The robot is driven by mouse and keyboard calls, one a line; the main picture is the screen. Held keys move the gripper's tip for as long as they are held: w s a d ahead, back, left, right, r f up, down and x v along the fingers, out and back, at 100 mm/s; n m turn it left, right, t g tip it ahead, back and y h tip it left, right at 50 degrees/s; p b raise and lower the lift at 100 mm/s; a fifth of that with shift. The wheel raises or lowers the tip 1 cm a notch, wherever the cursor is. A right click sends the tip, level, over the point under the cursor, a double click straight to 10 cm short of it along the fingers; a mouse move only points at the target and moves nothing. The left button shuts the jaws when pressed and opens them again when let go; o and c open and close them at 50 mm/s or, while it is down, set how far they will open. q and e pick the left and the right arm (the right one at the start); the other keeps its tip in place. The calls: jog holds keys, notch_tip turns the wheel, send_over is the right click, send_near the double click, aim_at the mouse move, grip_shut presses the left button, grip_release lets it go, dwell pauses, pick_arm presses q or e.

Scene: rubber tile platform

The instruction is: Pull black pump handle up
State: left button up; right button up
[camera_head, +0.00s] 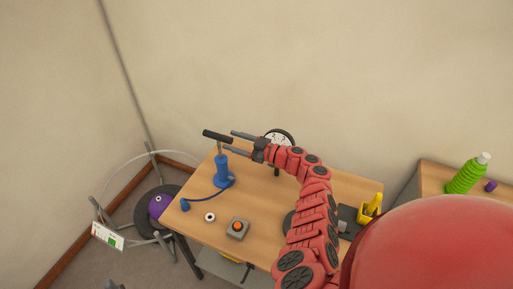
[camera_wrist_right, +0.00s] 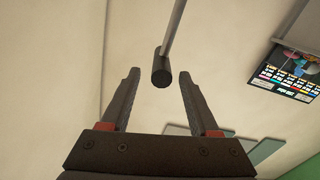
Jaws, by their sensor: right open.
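The pump (camera_head: 222,172) has a blue body and stands upright on the wooden table's left part. Its black T-shaped handle (camera_head: 217,136) sits on a short thin rod above the body. My right gripper (camera_head: 229,141) reaches in from the right at about the handle's height, with its two fingers open and pointing left toward it. In the right wrist view the black handle (camera_wrist_right: 161,70) appears end-on between the open fingertips (camera_wrist_right: 158,74), with gaps on both sides. Its thin rod (camera_wrist_right: 176,25) runs up the picture. I cannot tell the exact depth. My left gripper is not seen.
On the wooden table (camera_head: 262,215) are a round dial (camera_head: 279,138) behind my arm, a grey box with an orange button (camera_head: 237,228), a white ring (camera_head: 209,217) and a yellow object (camera_head: 371,207). A green bottle (camera_head: 467,174) stands right.

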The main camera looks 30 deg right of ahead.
jog(key=b+v, duration=0.1)
jog(key=v, duration=0.8)
jog(key=shift+a, duration=0.1)
